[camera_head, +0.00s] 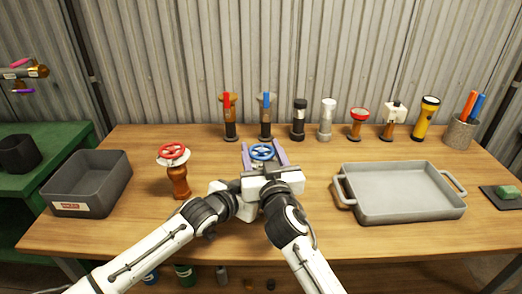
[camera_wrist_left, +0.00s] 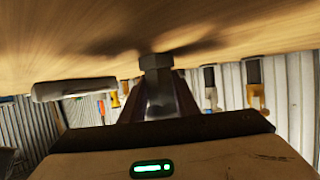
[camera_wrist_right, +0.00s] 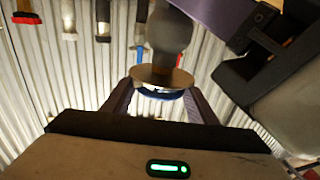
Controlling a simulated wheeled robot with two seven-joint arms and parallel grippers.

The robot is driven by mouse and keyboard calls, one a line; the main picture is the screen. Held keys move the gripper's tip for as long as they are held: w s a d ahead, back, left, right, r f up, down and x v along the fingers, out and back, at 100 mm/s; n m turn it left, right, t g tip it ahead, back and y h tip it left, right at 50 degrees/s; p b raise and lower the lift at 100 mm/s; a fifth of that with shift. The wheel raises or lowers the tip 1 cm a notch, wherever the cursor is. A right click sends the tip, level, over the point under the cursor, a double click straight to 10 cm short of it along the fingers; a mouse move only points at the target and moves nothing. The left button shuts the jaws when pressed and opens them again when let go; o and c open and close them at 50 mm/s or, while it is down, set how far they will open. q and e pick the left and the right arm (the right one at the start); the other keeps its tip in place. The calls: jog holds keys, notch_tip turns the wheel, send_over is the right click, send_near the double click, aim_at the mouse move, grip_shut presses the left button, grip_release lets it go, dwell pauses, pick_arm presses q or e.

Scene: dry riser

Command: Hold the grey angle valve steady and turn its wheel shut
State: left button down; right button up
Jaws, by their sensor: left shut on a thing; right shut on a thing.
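The grey angle valve shows its blue wheel (camera_head: 262,152) in the head view, near the middle of the table; its body is mostly hidden by my grippers. In the right wrist view, the grey body (camera_wrist_right: 168,35) shows beyond a round disc and the blue wheel (camera_wrist_right: 158,93). My right gripper (camera_wrist_right: 158,90) is shut on the wheel, with one purple finger on each side. In the left wrist view, my left gripper (camera_wrist_left: 158,92) is shut on the valve's grey body (camera_wrist_left: 156,80), whose six-sided end shows between the fingers close to the wood.
A brass valve with a red wheel (camera_head: 172,154) stands to the left, beside a dark grey bin (camera_head: 88,165). A grey two-handled tray (camera_head: 398,168) lies to the right. Several fittings and a yellow torch (camera_head: 426,117) line the back edge. Bare wood shows between tray and grippers.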

aim_at(261, 149)
jog(key=shift+r, duration=0.1)
jog(key=o, duration=1.1)
notch_tip(261, 149, up, 10)
jog(key=shift+f, duration=0.1)
